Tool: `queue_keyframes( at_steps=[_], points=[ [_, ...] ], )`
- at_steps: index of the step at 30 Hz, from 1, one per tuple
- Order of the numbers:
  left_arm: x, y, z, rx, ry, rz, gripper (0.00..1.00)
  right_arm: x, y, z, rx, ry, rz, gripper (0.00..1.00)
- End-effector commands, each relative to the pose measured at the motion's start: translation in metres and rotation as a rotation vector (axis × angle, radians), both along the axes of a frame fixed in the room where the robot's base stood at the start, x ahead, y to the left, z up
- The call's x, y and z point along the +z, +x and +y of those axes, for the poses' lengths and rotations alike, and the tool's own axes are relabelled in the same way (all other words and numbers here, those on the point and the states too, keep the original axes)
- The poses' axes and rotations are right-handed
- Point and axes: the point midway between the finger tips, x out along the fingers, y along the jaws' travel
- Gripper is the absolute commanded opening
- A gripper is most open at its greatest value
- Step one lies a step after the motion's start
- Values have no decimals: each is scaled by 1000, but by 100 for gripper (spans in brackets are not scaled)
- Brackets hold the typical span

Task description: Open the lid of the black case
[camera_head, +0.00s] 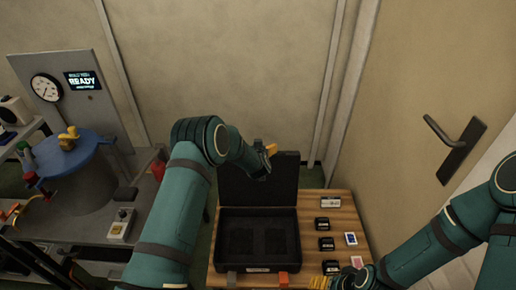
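The black case (257,240) sits on the wooden table with its dark, recessed inside showing. Its lid (285,183) stands raised, roughly upright, along the back edge. My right gripper (319,283) is low at the front of the table, right of the case, with yellow fingertips near the picture's bottom edge.
Several small dark boxes and cards (325,244) lie on the wooden table (344,206) right of the case. A grey bench with a blue-topped cylinder (69,163) and a gauge panel (65,88) stands left. A door with a handle (447,135) is at right.

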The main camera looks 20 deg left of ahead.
Motion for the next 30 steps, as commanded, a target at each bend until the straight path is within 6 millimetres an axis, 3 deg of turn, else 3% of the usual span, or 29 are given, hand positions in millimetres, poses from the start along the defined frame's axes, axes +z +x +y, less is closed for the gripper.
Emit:
queue_keyframes(
  at_steps=[6, 15, 16, 22, 23, 30],
  points=[
    [-6, 12, 4, 0, 1, 0, 96, -3, 1, 0, -1, 0, -2, 66],
    [-5, 13, 4, 0, 0, 0, 96, -3, 1, 0, -1, 0, -2, 66],
    [-5, 13, 4, 0, 0, 0, 94, -3, 1, 0, -1, 0, -2, 66],
    [-5, 13, 4, 0, 0, 0, 23, -3, 1, 0, -1, 0, -2, 66],
    [-5, 13, 4, 0, 1, 0, 19, -3, 1, 0, -1, 0, -2, 66],
    [1, 5, 1, -2, 1, 1, 19, 1, 0, 0, 0, 0, -1, 66]
  ],
)
